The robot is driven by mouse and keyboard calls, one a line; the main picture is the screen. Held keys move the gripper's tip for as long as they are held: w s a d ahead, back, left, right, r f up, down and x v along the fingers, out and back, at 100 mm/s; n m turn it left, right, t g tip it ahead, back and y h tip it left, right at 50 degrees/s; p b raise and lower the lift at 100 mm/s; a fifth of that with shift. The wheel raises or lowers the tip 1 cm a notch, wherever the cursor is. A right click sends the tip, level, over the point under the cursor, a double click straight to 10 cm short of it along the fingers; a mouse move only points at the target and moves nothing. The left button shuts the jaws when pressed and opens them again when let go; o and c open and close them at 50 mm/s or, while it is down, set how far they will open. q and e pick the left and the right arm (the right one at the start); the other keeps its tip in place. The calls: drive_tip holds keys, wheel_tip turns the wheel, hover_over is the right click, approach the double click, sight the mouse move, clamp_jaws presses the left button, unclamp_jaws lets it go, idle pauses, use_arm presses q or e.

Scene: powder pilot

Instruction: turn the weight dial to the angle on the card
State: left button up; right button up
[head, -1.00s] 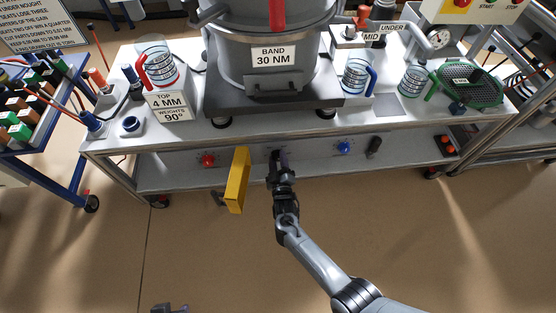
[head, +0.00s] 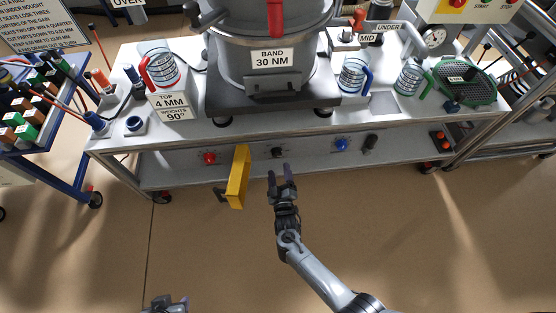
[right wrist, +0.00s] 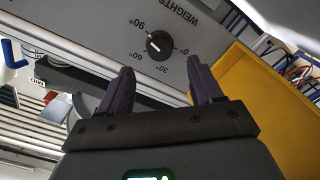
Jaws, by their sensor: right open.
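The weight dial is a black knob (head: 278,152) on the grey front panel under the bench; it also shows in the right wrist view (right wrist: 159,44). Labels 0°, 30°, 60°, 90° and "WEIGHTS" surround it. A pale mark shows on its face; I cannot tell surely which label it points at. The card (head: 171,106) reads "TOP 4 MM, WEIGHTS 90°". My right gripper (head: 280,171) is open and empty, just in front of the dial and apart from it. My left gripper (head: 165,303) shows only partly at the bottom edge.
A yellow plate (head: 238,178) juts out from the panel just left of my right gripper. A red knob (head: 209,158), a blue knob (head: 341,145) and a black handle (head: 370,143) sit on the same panel. The floor in front is clear.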

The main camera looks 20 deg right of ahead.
drive_tip(key=shift+p+v, duration=0.6)
drive_tip(key=shift+v, duration=1.4)
